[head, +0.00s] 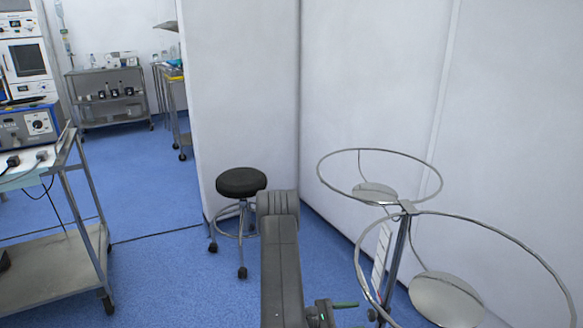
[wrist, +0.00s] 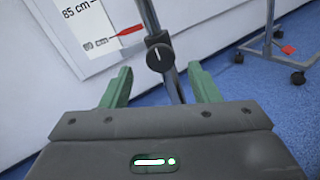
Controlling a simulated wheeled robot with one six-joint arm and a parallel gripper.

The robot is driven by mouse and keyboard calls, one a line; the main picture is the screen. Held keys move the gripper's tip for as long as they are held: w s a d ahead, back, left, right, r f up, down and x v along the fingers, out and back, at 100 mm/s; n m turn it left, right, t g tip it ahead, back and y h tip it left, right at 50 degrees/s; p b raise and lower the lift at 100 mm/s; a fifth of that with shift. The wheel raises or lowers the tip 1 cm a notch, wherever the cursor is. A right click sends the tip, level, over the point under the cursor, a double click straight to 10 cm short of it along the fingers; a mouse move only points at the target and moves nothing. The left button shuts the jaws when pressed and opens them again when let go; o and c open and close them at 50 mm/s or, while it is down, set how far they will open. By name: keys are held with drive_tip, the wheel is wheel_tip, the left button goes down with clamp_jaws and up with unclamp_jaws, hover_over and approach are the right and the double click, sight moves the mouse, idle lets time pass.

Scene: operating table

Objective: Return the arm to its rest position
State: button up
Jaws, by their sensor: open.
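My gripper (wrist: 159,70) shows in the wrist view with its two green fingers spread wide apart. It holds nothing. A metal pole (wrist: 172,75) with a black knob (wrist: 160,57) appears in the gap between the fingers; it looks to be beyond them, and I see no contact. In the head view my grey arm reaches up from the bottom middle and folds over. Part of my gripper (head: 343,305), with a green finger, shows low beside it, pointing right; the rest is cut off or hidden.
A metal stand with two rings (head: 405,207) is close at right, before white walls (head: 370,80). A black stool (head: 241,182) stands behind my arm. A steel cart (head: 50,270) is at left. Blue floor (head: 160,260) is clear between cart and stool.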

drive_tip(key=a+p, duration=0.2)
drive_tip(key=a, duration=0.8)
drive_tip(key=d+b, duration=0.3)
drive_tip(key=d, duration=1)
drive_tip(key=shift+w+d, duration=0.1)
drive_tip(key=shift+d, duration=0.2)
drive_tip(key=shift+d+r+n+p, duration=0.1)
drive_tip(key=shift+r+n+p, duration=0.15)
drive_tip(key=shift+p, duration=0.2)
drive_tip(key=shift+n+p, duration=0.7)
drive_tip(key=shift+n, duration=0.15)
drive_tip(key=p, duration=0.2)
approach(369, 315)
drive_tip(key=shift+s+a+f, duration=0.1)
drive_tip(key=shift+s+a, duration=0.05)
drive_tip(key=shift+a, duration=1.15)
drive_tip(key=shift+s+a, duration=0.1)
drive_tip(key=shift+a, duration=1.15)
